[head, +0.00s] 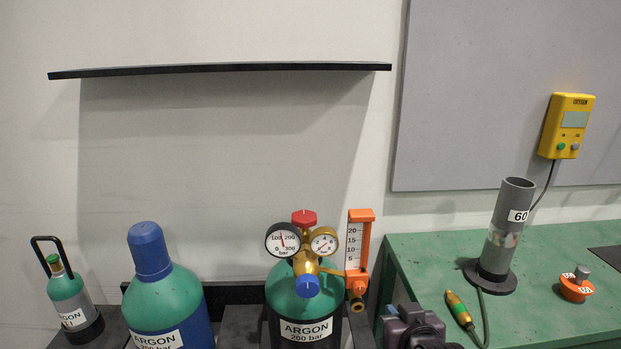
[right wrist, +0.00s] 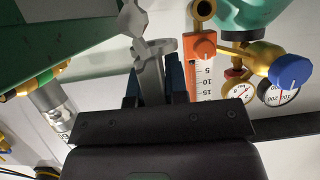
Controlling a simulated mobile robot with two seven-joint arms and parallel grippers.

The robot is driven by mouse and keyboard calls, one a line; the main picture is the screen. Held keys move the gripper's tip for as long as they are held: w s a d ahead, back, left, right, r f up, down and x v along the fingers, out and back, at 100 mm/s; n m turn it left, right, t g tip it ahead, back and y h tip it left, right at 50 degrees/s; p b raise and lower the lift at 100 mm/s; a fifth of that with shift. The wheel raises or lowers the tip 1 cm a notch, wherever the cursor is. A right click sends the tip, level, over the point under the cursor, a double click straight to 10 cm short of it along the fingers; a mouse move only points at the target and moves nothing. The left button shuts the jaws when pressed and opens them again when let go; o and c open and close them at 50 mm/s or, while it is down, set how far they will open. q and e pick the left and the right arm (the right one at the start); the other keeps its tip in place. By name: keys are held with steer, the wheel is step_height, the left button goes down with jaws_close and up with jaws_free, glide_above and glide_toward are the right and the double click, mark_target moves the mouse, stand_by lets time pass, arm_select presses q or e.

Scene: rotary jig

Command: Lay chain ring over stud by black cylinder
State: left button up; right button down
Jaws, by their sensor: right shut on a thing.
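My right gripper (right wrist: 160,88) is shut on a grey metal chain ring (right wrist: 150,58), held between its blue fingers in the right wrist view. A further grey link (right wrist: 131,18) hangs on beyond it. In the head view, part of my dark right arm end (head: 414,328) shows at the bottom edge, and the ring cannot be made out. Just left of it stands the cylinder with a green shoulder and dark body (head: 307,329), labelled ARGON and carrying the regulator. I cannot see a stud in either view. My left gripper is not in view.
The regulator gauges (head: 283,240) and orange flowmeter (head: 357,242) stand close to my right gripper. A blue-capped cylinder (head: 168,289) and a small green one (head: 70,298) stand left. A green bench (head: 432,257) at right holds a grey tube (head: 507,222).

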steer(key=s+d+r+h+p, duration=0.1)
steer(key=s+d+r+p, duration=0.1)
steer(key=s, duration=0.8)
steer(key=shift+s+d+r+m, duration=0.15)
steer(key=shift+d+r+m, duration=0.25)
steer(key=shift+d+r, duration=0.3)
